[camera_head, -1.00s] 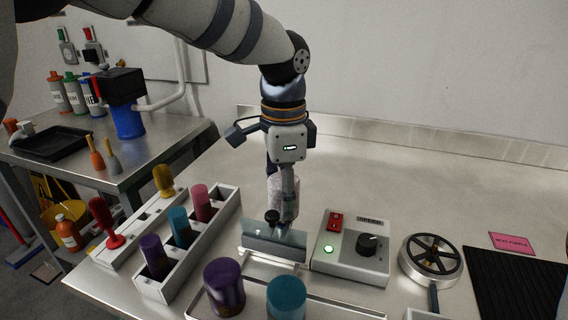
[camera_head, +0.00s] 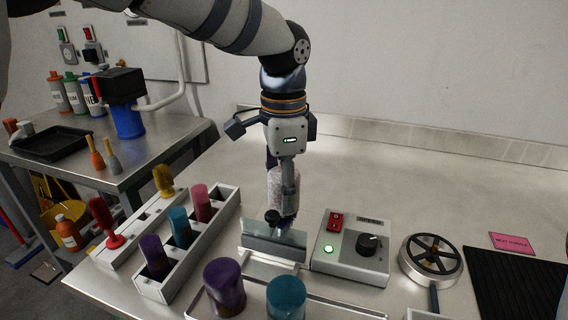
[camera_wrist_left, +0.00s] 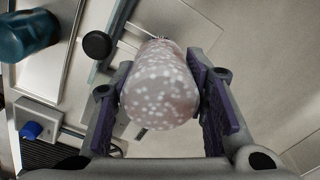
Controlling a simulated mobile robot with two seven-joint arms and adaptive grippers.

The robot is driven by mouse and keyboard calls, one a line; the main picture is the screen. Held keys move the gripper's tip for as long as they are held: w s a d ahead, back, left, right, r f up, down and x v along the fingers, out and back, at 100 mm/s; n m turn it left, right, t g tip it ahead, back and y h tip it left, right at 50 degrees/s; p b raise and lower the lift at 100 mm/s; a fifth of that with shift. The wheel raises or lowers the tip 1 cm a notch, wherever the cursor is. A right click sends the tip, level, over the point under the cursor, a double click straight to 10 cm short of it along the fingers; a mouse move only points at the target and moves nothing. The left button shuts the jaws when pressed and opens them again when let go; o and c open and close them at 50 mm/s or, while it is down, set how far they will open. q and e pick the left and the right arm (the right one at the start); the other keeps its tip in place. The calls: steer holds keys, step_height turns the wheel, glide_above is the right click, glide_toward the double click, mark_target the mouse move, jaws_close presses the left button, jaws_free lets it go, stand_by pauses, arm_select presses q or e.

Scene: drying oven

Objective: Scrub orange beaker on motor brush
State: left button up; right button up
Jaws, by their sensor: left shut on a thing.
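My left gripper (camera_head: 284,196) points down and is shut on a pale, speckled beaker (camera_wrist_left: 160,88); no clear orange shows on it. In the left wrist view the purple-padded fingers (camera_wrist_left: 168,95) press its two sides. In the head view the beaker (camera_head: 274,183) is partly hidden by a finger. It is just above and behind a clear splash guard (camera_head: 272,248), at the motor brush, which is mostly hidden; a bit of dark blue (camera_head: 288,222) shows below the finger. The control box (camera_head: 350,250) has a red switch, a lit green light and a black knob.
A rack (camera_head: 165,285) holds purple, teal and pink beakers, beside a strip with red and yellow brushes. Purple (camera_head: 224,288) and teal (camera_head: 286,298) beakers stand in front. A hand wheel (camera_head: 432,262), pink note (camera_head: 512,243) and black mat (camera_head: 520,285) lie right.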

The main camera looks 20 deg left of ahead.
arm_select(q)
steer(key=shift+r, duration=3)
